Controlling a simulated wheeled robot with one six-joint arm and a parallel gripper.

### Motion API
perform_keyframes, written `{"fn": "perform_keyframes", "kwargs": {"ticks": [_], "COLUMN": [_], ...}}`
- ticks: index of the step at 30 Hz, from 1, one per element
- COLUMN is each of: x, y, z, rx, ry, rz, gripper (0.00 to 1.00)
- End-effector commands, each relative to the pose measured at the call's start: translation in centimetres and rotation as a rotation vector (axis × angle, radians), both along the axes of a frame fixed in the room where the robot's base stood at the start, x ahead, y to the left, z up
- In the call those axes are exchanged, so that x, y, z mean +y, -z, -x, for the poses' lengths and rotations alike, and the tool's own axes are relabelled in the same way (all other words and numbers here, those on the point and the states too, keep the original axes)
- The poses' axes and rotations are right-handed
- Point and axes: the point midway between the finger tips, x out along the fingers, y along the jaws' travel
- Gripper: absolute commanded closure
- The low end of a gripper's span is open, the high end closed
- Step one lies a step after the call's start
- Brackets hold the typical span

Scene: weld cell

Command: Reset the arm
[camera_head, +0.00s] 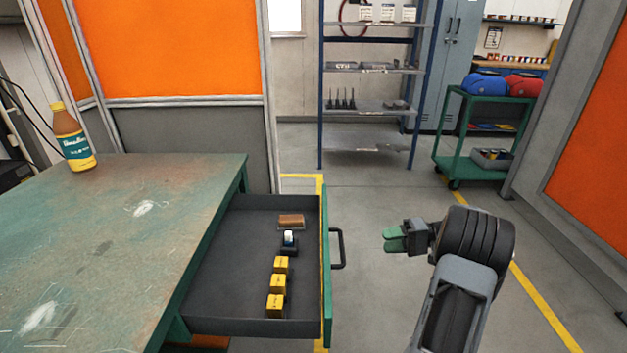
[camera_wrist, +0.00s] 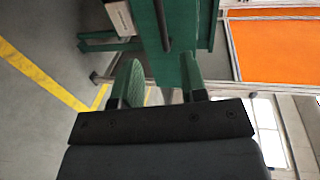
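My gripper (camera_head: 392,239) is held out to the right of the open drawer (camera_head: 225,232), clear of its black handle (camera_head: 338,249). It points left, toward the drawer front. In the wrist view the two green fingers of my gripper (camera_wrist: 160,78) stand apart with nothing between them. The drawer's green front and handle also show beyond the fingers in the wrist view. My arm is bent, with its dark wrist joint at the lower right of the head view.
A green workbench (camera_head: 120,230) with a bottle (camera_head: 73,138) stands left. The drawer holds several yellow blocks (camera_head: 278,284), a brown block (camera_head: 291,221) and a small black-and-white item (camera_head: 289,241). A shelf rack (camera_head: 370,108) and green cart (camera_head: 480,145) stand behind. Floor around my gripper is clear.

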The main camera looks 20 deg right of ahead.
Motion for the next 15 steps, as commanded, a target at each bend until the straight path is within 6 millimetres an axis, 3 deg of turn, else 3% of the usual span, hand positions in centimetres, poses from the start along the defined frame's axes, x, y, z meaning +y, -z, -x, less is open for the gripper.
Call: {"fn": "perform_keyframes", "kwargs": {"ticks": [4,7,11,15], "x": [0.7,2.9,8.5,14.8], "y": [-1.0,-3.9,-10.2,-17.4], "z": [-0.1,-0.2,0.5,3.2], "rx": [0.013,0.066,0.187,0.297], "ry": [-0.013,-0.053,-0.137,-0.207], "rz": [0.017,0.077,0.254,0.536], "gripper": [0.61,0.61,0.61,0.61]}}
